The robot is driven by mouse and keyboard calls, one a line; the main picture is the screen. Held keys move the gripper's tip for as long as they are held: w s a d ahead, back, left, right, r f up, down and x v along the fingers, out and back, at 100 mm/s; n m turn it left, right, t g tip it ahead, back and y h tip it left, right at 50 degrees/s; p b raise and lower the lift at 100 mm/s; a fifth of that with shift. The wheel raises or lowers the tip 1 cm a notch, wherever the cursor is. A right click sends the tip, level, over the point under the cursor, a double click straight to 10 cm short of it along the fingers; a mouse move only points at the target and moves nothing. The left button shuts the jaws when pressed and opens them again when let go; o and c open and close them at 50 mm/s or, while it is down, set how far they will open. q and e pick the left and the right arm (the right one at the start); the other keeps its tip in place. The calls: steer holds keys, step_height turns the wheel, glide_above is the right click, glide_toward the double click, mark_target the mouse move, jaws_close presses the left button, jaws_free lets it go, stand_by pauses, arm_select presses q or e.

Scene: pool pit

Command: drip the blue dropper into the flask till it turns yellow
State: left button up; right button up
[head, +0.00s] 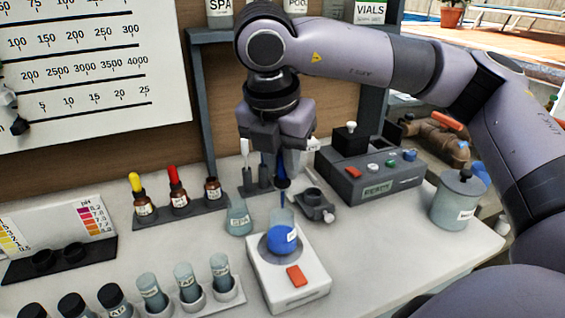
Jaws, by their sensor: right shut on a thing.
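My right gripper (282,150) is shut on the blue dropper (283,182) and holds it upright, tip down, over the flask. The flask (283,238) stands on a white stirrer base (262,276) with an orange-red switch, and the liquid in it is blue. The dropper tip is at or just above the flask's mouth; I cannot tell whether it is inside. No falling drop can be made out. My left gripper is not in view.
A rack (183,212) holds bottles with yellow and red tops and an open one. Another flask (239,219) stands close left of the stirrer. Vials (187,283) stand in front left. A grey meter box (368,178) and lidded jar (458,200) are at right.

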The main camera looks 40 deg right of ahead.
stand_by(0.9)
steer(key=shift+c, duration=1)
steer(key=shift+o, duration=1)
stand_by(0.8)
steer(key=shift+c, duration=1)
steer(key=shift+o, duration=1)
